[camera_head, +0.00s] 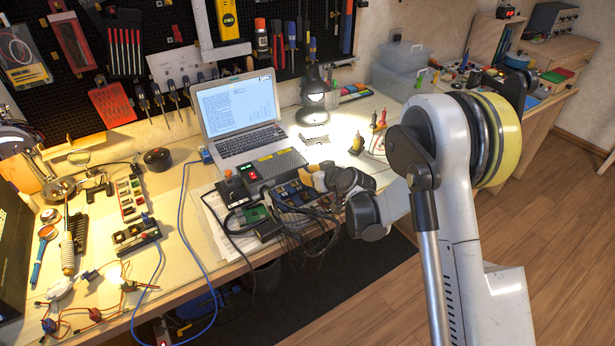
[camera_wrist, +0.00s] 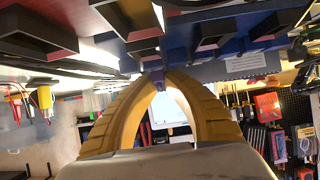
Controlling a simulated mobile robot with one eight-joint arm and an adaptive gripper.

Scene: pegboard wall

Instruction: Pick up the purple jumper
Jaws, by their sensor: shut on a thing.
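The purple jumper (camera_wrist: 158,79) is a small purple piece between my fingertips in the wrist view. My gripper (camera_wrist: 157,76) has its two yellow-tan fingers bowed, with the tips closed together on it. In the head view my gripper (camera_head: 306,178) is low over the dark electronics on the bench. The jumper itself cannot be made out there, being too small or hidden by the fingers. In the wrist view the fingertips are close to a blue surface with dark compartments (camera_wrist: 205,32). I cannot tell whether the jumper touches it.
A laptop (camera_head: 238,112) stands open behind the gripper. A red-knobbed control box (camera_head: 232,187) and loose cables are left of it. A lit lamp (camera_head: 314,97) and upright probes (camera_head: 357,143) stand near the back. The floor (camera_head: 555,220) at right is clear.

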